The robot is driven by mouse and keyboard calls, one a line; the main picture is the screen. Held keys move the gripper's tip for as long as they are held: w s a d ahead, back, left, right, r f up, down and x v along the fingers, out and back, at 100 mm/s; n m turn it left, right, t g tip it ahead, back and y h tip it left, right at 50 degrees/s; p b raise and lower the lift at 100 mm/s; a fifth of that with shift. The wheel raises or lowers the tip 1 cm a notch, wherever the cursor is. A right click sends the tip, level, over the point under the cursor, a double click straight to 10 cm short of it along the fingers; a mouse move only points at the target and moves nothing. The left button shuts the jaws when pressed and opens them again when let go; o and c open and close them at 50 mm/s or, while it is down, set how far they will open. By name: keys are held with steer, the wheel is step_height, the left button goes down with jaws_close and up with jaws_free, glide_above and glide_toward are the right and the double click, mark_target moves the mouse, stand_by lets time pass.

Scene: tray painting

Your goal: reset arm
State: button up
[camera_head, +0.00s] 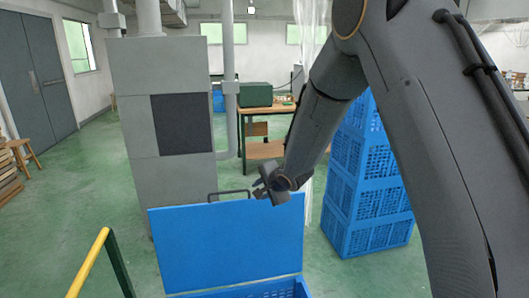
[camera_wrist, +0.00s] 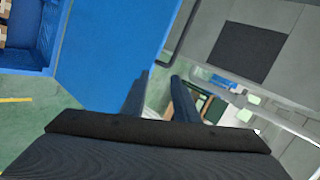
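My arm comes down from the upper right in the head view, and my gripper (camera_head: 257,188) is at the top edge of an upright blue lid (camera_head: 225,245), right of its dark handle (camera_head: 228,195). I cannot tell whether it touches the lid. In the wrist view my gripper (camera_wrist: 159,78) has its two fingers apart with nothing between them. The blue lid (camera_wrist: 112,45) is left of the fingers there, and the handle (camera_wrist: 180,35) is ahead of them.
A blue container (camera_head: 285,290) is partly visible below the lid. A grey column (camera_head: 155,70) with a dark square panel stands behind it. Stacked blue crates (camera_head: 370,200) stand at right, partly behind my arm. A yellow-topped rail (camera_head: 90,262) is at lower left. Green floor is open at left.

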steer(key=s+d+n+g+h, duration=0.3)
steer(key=s+d+n+h, duration=0.15)
steer(key=s+d, duration=1)
steer(key=s+d+n+g, duration=0.2)
steer(key=s+d+n, duration=0.1)
steer(key=s, duration=0.7)
steer(key=s+d+n+g, duration=0.2)
steer(key=s+d, duration=0.4)
steer(key=s, duration=0.5)
steer(key=shift+s+r+n+g, duration=0.3)
steer(key=shift+n+g, duration=0.1)
steer(key=shift+n, duration=0.35)
